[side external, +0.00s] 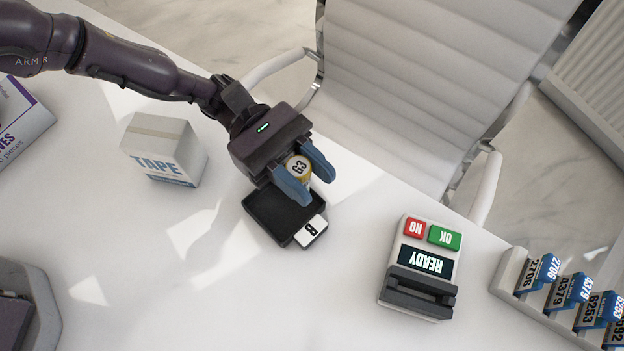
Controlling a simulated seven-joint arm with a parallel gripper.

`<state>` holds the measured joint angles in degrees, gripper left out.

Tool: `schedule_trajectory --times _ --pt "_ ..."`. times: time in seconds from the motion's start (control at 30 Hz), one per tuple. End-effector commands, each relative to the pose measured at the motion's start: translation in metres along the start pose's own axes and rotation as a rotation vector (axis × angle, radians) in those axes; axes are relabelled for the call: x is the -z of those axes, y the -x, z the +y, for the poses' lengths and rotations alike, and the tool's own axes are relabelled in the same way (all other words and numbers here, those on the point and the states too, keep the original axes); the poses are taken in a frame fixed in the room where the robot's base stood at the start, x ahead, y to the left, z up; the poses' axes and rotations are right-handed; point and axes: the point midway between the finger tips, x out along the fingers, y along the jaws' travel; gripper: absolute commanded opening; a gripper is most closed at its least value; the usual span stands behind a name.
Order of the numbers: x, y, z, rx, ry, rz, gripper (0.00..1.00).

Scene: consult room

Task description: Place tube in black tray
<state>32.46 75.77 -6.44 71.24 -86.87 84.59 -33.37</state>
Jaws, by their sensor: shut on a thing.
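The tube (300,166) has a yellowish body and a round white cap marked G3. My gripper (309,184) has blue fingers and is shut on the tube, one finger on each side of it. The black tray (263,222) lies on the white table, with a white label marked B at its right end. In the picture the gripper and tube overlap the tray's upper right part and hide some of it. I cannot tell how high the tube is above the tray. The tube's lower part is mostly hidden by the fingers.
A white TAPE box (162,150) stands left of the tray. A device (421,268) with NO and OK buttons and a READY screen stands to the right. A rack of numbered blue-topped items (560,290) is at the lower right. A white chair (420,80) is beyond the table edge.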

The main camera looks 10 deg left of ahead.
Motion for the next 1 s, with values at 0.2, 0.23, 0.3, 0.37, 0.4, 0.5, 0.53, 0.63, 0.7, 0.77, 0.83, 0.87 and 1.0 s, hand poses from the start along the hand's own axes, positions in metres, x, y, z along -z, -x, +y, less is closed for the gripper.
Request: schedule_trajectory --times 0.2,0.23,0.3,0.37,0.4,0.5,0.53,0.63,0.7,0.77,0.83,0.87,1.0 --pt "0.017 -0.003 0.006 0.001 0.002 0.001 0.09" --pt "0.022 -0.003 0.005 0.001 0.003 0.000 0.09" --pt "0.031 -0.003 0.005 0.001 0.001 0.001 0.09" --pt "0.036 -0.003 0.005 0.001 0.001 0.002 0.09" --pt "0.038 -0.003 0.005 0.001 0.000 0.001 0.09" --pt "0.038 -0.002 0.006 0.000 -0.002 0.001 0.09" --pt "0.038 -0.002 0.006 0.000 -0.002 0.001 0.09" --pt "0.038 -0.002 0.006 0.000 -0.001 0.001 0.09" --pt "0.039 -0.002 0.005 0.000 -0.001 0.001 0.09" --pt "0.041 -0.002 0.006 0.000 -0.001 0.000 0.09" --pt "0.040 -0.002 0.006 0.000 -0.001 0.001 0.48" --pt "0.040 -0.002 0.006 0.000 -0.001 0.001 0.55" --pt "0.040 -0.002 0.005 0.000 -0.001 0.001 0.57"
